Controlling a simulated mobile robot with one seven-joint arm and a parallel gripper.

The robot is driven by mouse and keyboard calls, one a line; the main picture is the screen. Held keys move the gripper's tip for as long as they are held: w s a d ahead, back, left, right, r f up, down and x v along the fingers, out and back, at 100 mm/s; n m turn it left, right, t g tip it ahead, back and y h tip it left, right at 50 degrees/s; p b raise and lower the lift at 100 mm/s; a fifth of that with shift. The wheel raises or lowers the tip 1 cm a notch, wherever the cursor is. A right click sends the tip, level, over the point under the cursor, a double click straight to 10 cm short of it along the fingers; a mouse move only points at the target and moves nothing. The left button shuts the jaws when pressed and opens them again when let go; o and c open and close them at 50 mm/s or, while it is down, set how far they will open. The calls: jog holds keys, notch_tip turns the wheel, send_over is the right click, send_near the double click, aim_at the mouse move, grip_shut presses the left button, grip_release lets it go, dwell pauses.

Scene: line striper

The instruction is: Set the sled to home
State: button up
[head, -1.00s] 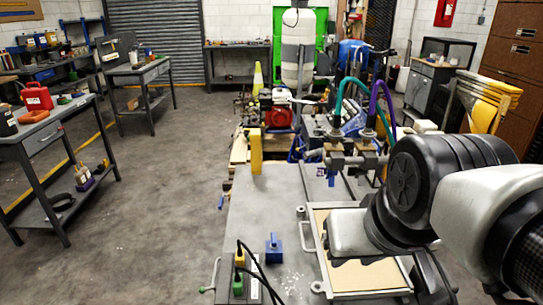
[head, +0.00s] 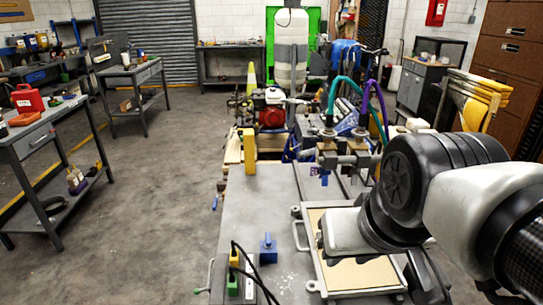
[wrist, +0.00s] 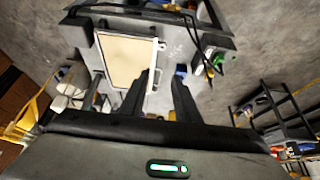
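A flat metal frame with a tan panel (head: 345,275), which looks like the sled, lies on the grey bench. A handle (head: 299,236) is on its left side, and rails run away behind it. My arm covers its upper right part in the head view. In the wrist view the tan panel (wrist: 125,62) lies left of my gripper's fingers.
Spray heads (head: 345,158) with green and purple hoses stand behind the frame. A blue block (head: 267,248), a yellow post (head: 249,151) and a control box with cables (head: 233,285) are on the bench's left. Floor to the left is clear up to a side table (head: 60,125).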

jog(key=g+h+b, duration=0.2)
jog(key=g+b, duration=0.4)
jog(key=b, duration=0.2)
send_over(298, 243)
jog(key=a, duration=0.4)
notch_tip(298, 243, down, 10)
jog(key=d+f+b, duration=0.1)
jog(key=f, duration=0.4)
jog(key=d+f+b, duration=0.1)
jog(key=f+b, duration=0.1)
jog(key=f, duration=0.4)
jog(key=d+f+b, duration=0.1)
jog(key=f, duration=0.4)
jog(key=shift+d+f, duration=0.2)
jog(key=shift+f, duration=0.05)
grip_shut()
